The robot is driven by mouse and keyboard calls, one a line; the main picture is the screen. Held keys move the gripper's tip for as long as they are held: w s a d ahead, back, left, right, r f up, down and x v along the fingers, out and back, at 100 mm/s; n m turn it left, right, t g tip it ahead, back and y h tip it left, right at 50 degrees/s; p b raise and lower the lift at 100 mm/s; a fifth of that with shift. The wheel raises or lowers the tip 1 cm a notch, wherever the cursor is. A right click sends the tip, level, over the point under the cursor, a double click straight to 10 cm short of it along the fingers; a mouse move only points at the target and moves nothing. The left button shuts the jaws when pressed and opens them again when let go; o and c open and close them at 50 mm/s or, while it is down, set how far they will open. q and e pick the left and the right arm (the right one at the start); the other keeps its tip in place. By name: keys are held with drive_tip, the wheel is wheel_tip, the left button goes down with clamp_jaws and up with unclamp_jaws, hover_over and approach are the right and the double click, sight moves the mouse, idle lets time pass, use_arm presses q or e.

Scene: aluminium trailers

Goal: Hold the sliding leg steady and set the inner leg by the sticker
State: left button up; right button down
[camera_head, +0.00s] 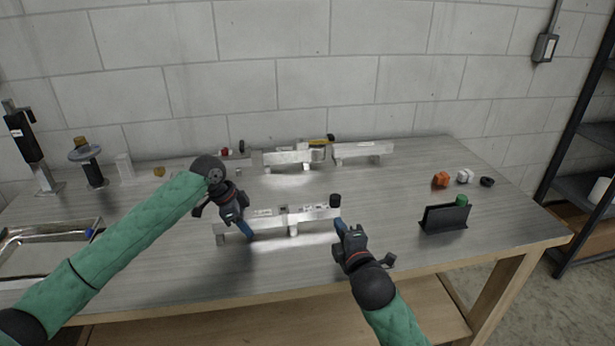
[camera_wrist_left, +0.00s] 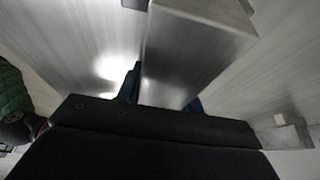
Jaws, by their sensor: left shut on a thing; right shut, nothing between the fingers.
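A front aluminium leg assembly (camera_head: 318,214) lies on small supports, with a black knob (camera_head: 335,200) at its right end. Small pale sticker-like marks show along its top, too small to read. My left gripper (camera_head: 247,232) is shut on the left part of this assembly, the sliding leg (camera_head: 266,222). In the left wrist view the held metal bar (camera_wrist_left: 190,50) sits between the blue fingers, which it partly hides. My right gripper (camera_head: 340,224) is shut and empty, close to the assembly's right end; I cannot tell whether it touches. Which section is the inner leg is unclear.
A second aluminium assembly (camera_head: 362,150) lies farther back, with a yellow-and-black item (camera_head: 320,141) on it. A black holder (camera_head: 445,217) with a green-topped piece stands at right. Orange, white and black small parts lie behind it. A metal tray (camera_head: 45,231) is at left.

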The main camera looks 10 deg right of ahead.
use_arm(q)
drive_tip(key=o, duration=1.3)
